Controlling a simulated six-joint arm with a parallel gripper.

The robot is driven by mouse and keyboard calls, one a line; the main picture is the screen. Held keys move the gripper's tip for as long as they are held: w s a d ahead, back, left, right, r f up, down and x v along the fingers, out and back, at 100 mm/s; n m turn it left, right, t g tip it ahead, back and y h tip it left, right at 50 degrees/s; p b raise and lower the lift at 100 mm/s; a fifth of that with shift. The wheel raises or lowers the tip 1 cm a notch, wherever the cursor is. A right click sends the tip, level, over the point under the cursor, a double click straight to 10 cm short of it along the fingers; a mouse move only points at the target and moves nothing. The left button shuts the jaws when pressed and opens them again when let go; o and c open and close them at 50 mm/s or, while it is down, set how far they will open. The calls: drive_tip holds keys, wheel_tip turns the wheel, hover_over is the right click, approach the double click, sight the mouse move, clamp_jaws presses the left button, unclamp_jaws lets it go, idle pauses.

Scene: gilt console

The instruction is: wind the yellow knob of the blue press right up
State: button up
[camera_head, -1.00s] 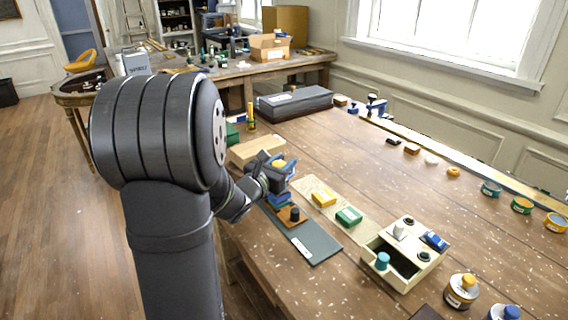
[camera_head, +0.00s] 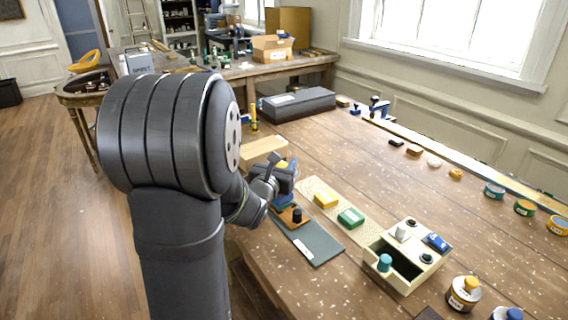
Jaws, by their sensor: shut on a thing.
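The blue press (camera_head: 285,202) stands at the far left end of the dark green board (camera_head: 312,243) near the table's left edge. Its upper part is mostly hidden behind my gripper. A small patch of the yellow knob (camera_head: 281,164) shows at the top of the press, beside my gripper. My gripper (camera_head: 283,177) is at the knob, over the press, and is shut on it. The fingertips are too small and too covered to see clearly, and the knob's height on its screw cannot be read.
An orange-brown block with a black knob (camera_head: 297,215) sits close in front of the press. Yellow (camera_head: 326,200) and green (camera_head: 351,217) blocks lie on a pale board to the right. A cream box (camera_head: 400,272) stands nearer. The table's middle is clear.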

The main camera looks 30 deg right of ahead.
drive_tip(key=o, duration=0.9)
drive_tip(key=shift+f, duration=0.2)
drive_tip(key=shift+c, duration=0.2)
drive_tip(key=shift+o, duration=0.6)
drive_tip(key=shift+r, duration=0.1)
drive_tip(key=v, duration=1.7)
drive_tip(key=shift+s+a, duration=0.2)
